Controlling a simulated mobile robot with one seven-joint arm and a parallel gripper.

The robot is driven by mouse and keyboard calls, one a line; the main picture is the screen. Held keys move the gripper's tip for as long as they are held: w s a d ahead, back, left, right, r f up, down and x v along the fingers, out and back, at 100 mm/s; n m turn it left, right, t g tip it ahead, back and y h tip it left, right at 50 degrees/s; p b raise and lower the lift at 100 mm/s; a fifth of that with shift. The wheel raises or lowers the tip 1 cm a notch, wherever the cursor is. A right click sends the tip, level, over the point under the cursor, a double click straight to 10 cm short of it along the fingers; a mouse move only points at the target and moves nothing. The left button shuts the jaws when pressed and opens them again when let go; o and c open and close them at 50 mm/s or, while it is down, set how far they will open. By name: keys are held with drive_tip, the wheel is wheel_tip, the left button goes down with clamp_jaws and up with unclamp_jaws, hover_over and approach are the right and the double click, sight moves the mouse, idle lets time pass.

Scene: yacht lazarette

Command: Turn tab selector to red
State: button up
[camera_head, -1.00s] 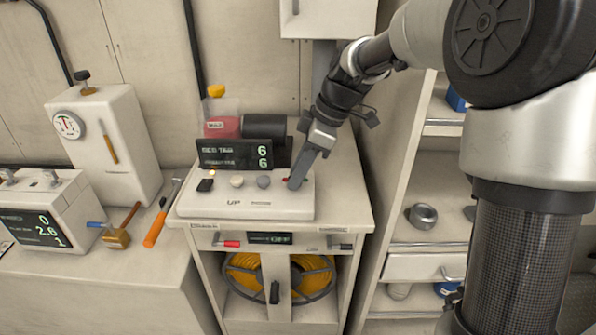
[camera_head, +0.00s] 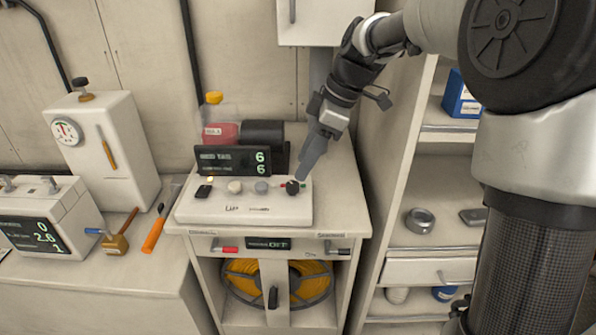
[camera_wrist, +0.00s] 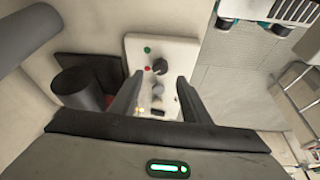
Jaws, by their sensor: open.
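The tab selector, a round black knob (camera_head: 292,187), sits at the right end of a white control panel (camera_head: 205,214). A red mark shows at its left and a green mark at its right. In the wrist view the knob (camera_wrist: 159,66) is just beyond the fingertips, with green and red dots beside it. I cannot tell surely which dot it points at. My gripper (camera_head: 304,174) is just above and right of the knob. In the wrist view my gripper (camera_wrist: 158,84) has its fingers apart with nothing held between them.
A white cabinet (camera_head: 325,22) hangs above. Shelves (camera_head: 440,237) stand right. Tools lie on the left bench.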

drive_tip(key=v, duration=0.6)
drive_tip(key=shift+p, duration=0.35)
drive_tip(key=shift+r, duration=0.15)
